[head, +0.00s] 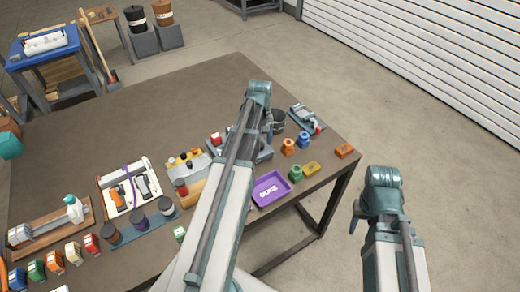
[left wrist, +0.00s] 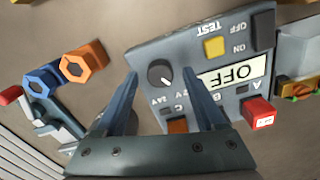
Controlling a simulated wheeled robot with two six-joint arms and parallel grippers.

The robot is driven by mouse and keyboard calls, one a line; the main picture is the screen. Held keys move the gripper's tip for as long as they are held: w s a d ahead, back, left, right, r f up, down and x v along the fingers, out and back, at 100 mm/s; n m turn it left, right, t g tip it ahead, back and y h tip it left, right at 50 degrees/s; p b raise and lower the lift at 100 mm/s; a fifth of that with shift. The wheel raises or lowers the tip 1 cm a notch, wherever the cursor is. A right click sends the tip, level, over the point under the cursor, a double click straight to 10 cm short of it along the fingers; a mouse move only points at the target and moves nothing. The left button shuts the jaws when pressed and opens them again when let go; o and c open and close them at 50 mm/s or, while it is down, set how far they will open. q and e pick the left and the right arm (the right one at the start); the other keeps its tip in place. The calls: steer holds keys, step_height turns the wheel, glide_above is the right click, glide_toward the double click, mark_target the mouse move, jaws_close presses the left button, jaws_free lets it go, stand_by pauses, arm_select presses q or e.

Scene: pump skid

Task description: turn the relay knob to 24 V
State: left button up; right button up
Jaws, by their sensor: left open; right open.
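The relay box (left wrist: 150,50) is a grey panel in the left wrist view. Its dark round knob (left wrist: 160,72) has a white pointer mark aimed toward the lower right of the picture. Small voltage labels lie below the knob, partly hidden and hard to read. My left gripper (left wrist: 161,75) is open, with one finger on each side of the knob; I cannot tell whether they touch it. In the head view my left arm covers most of the box (head: 264,153). My right gripper (head: 355,219) is mostly hidden by its arm, off the table's right edge.
A purple tray (head: 271,188) is near the table's front edge. The back of the table (head: 170,95) is clear.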

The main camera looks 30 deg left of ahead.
arm_select(q)
steer(key=shift+f, duration=0.5)
steer(key=shift+c, duration=0.4)
jaws_close()
steer(key=shift+m, duration=0.3)
steer(key=m, duration=0.5)
steer(key=shift+m, duration=0.3)
steer(key=m, duration=0.5)
steer(key=shift+m, duration=0.3)
